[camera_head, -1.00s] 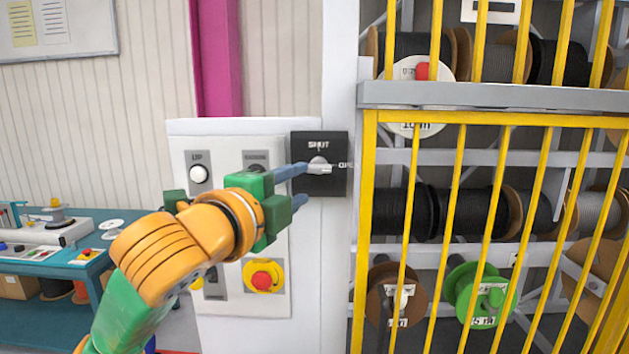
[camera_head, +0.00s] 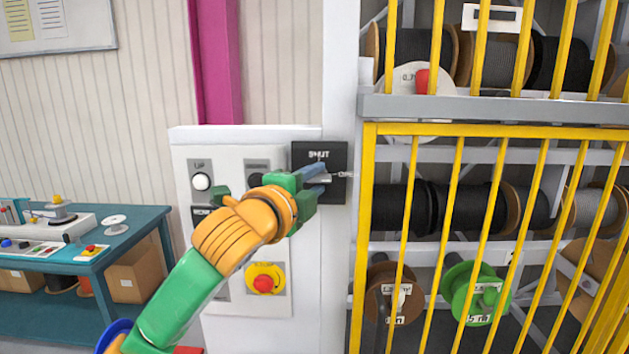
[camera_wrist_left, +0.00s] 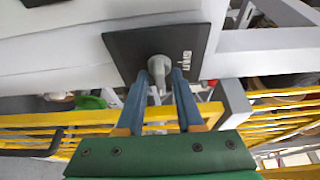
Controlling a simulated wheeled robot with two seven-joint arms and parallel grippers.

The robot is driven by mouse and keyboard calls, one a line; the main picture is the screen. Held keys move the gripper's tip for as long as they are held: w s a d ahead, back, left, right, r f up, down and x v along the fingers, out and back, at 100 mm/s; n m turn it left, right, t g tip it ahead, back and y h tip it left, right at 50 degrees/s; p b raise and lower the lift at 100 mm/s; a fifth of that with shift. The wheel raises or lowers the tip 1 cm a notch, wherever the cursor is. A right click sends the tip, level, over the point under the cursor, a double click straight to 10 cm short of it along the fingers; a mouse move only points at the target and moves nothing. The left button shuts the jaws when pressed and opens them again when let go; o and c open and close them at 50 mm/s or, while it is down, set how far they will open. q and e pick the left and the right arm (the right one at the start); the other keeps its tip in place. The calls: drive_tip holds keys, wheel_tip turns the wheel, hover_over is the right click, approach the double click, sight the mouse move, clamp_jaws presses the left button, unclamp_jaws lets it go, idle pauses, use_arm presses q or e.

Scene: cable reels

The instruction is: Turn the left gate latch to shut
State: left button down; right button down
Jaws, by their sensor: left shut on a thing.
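The left gate latch is a grey handle on a black plate (camera_head: 337,193) marked "SHUT" at its top, on the post beside the yellow gate (camera_head: 459,185). In the head view the handle points right, towards a second label partly hidden there. In the left wrist view the handle (camera_wrist_left: 159,68) stands between the blue fingertips. My left gripper (camera_head: 316,172) is shut on the handle; its fingers hide the hub in the head view. It also shows in the left wrist view (camera_wrist_left: 158,85). My right gripper is not in view.
A white control panel (camera_head: 232,280) with a white button and a red stop button (camera_head: 264,283) on yellow stands left of the latch. Cable reels, one green (camera_head: 462,292), sit behind the gate bars. A teal bench (camera_head: 120,240) stands at the far left.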

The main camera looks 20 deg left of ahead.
use_arm(q)
drive_tip(key=shift+d+f+n+t+y+b, duration=0.1)
drive_tip(key=shift+n+t+y+b, duration=0.55)
drive_tip(key=shift+n+y+b, duration=2)
drive_tip(key=shift+d+f+n+t+b, duration=0.15)
drive_tip(key=shift+n+t+b, duration=0.7)
drive_tip(key=shift+n, duration=3.9)
drive_tip(key=shift+d+r+n+t+y+b, duration=0.1)
drive_tip(key=shift+n+t+y+b, duration=0.3)
drive_tip(key=shift+n+y+b, duration=2.3)
drive_tip(key=n+h+p, duration=0.1)
drive_tip(key=n+h, duration=0.1)
drive_tip(key=shift+n+h, duration=0.3)
drive_tip(key=shift+h, duration=0.05)
drive_tip(key=c, duration=0.9)
unclamp_jaws()
drive_tip(key=shift+w+f, duration=0.1)
drive_tip(key=shift+w, duration=0.05)
